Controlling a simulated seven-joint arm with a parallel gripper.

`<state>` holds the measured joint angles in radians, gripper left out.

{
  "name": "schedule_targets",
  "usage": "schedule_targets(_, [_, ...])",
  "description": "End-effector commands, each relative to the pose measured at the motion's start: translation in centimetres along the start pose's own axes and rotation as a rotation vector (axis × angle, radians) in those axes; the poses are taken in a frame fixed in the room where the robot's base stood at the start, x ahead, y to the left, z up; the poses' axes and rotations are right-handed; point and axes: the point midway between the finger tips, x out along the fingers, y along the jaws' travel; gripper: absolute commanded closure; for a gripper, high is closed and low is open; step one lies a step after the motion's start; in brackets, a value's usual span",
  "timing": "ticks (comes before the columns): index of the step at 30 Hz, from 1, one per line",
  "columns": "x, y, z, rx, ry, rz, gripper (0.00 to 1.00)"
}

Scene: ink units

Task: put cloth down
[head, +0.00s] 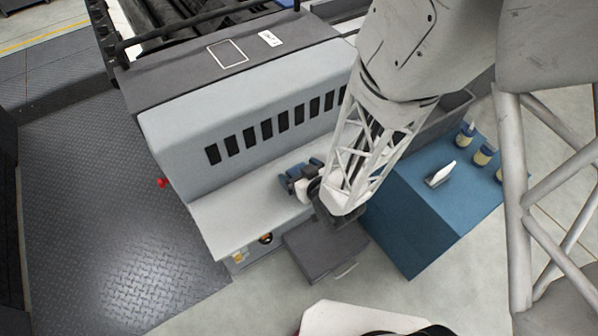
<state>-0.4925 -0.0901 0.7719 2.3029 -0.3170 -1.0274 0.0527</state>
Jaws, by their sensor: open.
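My gripper (301,178) is above or on the pale ledge of the grey machine, near the ledge's right end. Its jaws are open, with dark blue parts at the tips. A small white patch (305,193) shows right at the jaws. I cannot tell whether it is the cloth or part of the gripper. No other cloth can be made out for sure. My arm hides the area to the right of the jaws.
The grey machine (240,100) has a row of dark slots above its ledge (235,215). A dark grey box (322,262) stands in front. A blue cabinet (405,235) at right carries a white object (440,174) and several small jars (483,154). Dark plate flooring (110,220) lies left.

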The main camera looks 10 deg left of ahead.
Motion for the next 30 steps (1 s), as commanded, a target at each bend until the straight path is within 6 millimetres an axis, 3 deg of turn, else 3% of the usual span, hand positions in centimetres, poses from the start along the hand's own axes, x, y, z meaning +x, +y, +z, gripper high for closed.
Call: schedule_targets(30, [-9.8, 0.1, 0.0, 0.0, 0.002, 0.002, 0.06])
